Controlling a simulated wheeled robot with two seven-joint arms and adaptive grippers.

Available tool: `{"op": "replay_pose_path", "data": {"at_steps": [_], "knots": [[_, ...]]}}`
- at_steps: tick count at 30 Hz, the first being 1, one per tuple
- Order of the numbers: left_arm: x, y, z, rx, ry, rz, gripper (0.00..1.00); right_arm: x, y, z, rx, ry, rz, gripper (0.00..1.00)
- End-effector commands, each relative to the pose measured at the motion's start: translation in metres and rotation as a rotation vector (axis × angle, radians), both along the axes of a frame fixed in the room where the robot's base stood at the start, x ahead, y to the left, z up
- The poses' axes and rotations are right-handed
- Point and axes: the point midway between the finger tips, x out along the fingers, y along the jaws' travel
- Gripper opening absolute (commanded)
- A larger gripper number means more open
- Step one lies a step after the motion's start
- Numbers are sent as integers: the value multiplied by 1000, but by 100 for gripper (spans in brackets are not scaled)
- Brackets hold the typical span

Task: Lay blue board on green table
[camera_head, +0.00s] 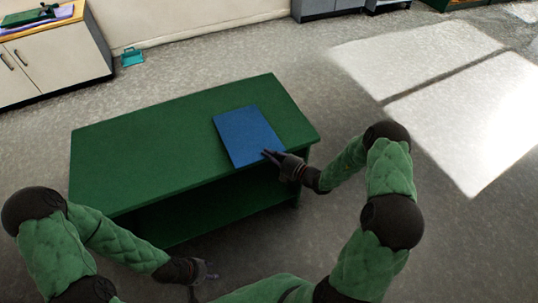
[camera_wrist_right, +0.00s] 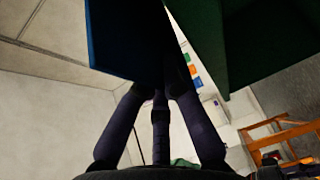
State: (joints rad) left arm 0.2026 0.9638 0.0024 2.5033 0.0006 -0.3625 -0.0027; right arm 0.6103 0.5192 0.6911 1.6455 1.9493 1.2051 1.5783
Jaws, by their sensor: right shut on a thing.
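The blue board (camera_head: 245,138) is a flat rectangle over the right part of the green table (camera_head: 150,150) in the head view. My right gripper (camera_head: 270,155) is shut on its near edge, at the table's front right. In the right wrist view, the blue board (camera_wrist_right: 125,40) and the green table (camera_wrist_right: 250,40) show with a gap between them; I cannot tell whether they touch elsewhere. My right gripper's fingers (camera_wrist_right: 165,75) reach up to the board there. My left gripper (camera_head: 208,272) is low in front of the table, away from the board; its opening is too small to judge.
The table's left top is bare, and a dark open space lies under it. A white cabinet (camera_head: 55,62) with items on top stands at the back left. A teal dustpan-like thing (camera_head: 132,58) lies by the wall. The floor to the right is clear.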

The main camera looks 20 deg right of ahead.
Motion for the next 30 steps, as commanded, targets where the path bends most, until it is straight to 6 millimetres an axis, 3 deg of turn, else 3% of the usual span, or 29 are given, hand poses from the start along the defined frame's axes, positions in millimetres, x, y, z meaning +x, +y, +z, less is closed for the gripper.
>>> {"op": "replay_pose_path", "data": {"at_steps": [7, 8, 10, 17, 20, 23, 30], "knots": [[0, 0, 0, 0, 0, 0, 40, 0, 0, 1, 0, -1, 0, 0], [0, 0, 0, 0, 0, 0, 40, 0, 0, 1, 0, -1, 0, 17], [0, 0, 0, 0, 0, 0, 40, 0, 0, 0, 0, -1, 0, 36], [0, 0, 0, 0, 0, 0, 40, 0, 0, 0, 0, -1, 0, 36], [0, 0, 0, 0, 0, 0, 40, 0, 0, 0, 0, 1, 0, 56], [0, 0, 0, 0, 0, 0, 40, 0, 0, -1, 0, 2, 0, 69], [0, 0, 0, 0, 0, 0, 40, 0, 0, -1, 0, 4, 0, 71]]}}
